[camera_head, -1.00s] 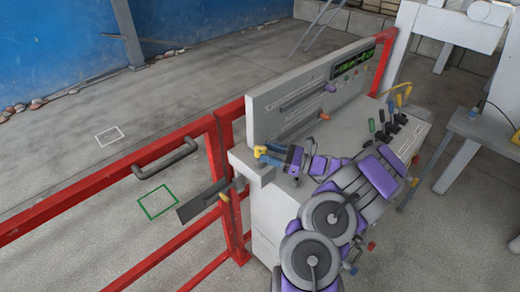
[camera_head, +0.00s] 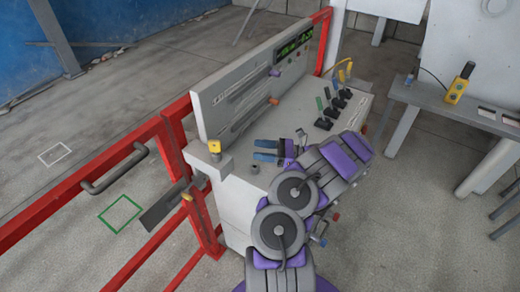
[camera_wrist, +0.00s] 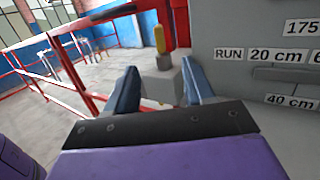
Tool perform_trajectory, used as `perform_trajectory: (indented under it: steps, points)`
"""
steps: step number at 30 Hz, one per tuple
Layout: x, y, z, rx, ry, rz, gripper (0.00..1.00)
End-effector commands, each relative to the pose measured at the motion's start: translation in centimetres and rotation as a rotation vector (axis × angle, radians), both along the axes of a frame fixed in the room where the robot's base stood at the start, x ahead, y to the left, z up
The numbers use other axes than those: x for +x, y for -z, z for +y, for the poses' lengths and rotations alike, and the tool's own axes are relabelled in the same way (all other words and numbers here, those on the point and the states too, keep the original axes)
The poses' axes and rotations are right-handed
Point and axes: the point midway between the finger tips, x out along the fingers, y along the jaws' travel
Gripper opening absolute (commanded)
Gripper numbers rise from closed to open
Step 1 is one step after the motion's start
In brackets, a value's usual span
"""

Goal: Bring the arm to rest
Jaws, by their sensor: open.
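My gripper (camera_head: 266,150) is open and empty above the sloping top of the grey control console (camera_head: 240,205). Its two blue fingers point left in the head view. A yellow-topped knob (camera_head: 214,147) stands at the console's left corner, apart from the fingertips. In the wrist view the fingers (camera_wrist: 160,88) are spread, and the yellow knob (camera_wrist: 159,40) shows beyond and between them. My arm is folded over the front of the console.
An upright panel (camera_head: 250,90) with a green display stands behind my gripper. Several levers (camera_head: 330,108) rise to its right. A red railing (camera_head: 90,185) with a gate handle is at left. A yellow pendant (camera_head: 459,84) is on the bench at right.

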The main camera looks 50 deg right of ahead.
Motion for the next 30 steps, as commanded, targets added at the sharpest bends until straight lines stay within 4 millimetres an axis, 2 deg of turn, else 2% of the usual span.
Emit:
perform_trajectory:
  steps: [12,16,20,24,26,30]
  points:
    - [0.1,0.0,0.1,0.0,-0.002,0.0,0.53]
    - [1.4,-1.0,1.6,-0.021,-0.048,-0.012,0.53]
    - [4.2,-3.5,5.8,-0.082,-0.164,-0.041,0.53]
    - [6.7,-6.4,11.8,-0.173,-0.319,-0.076,0.53]
    - [7.3,-7.6,14.5,-0.215,-0.388,-0.091,0.53]
    - [8.0,-10.0,21.4,-0.332,-0.562,-0.131,0.53]
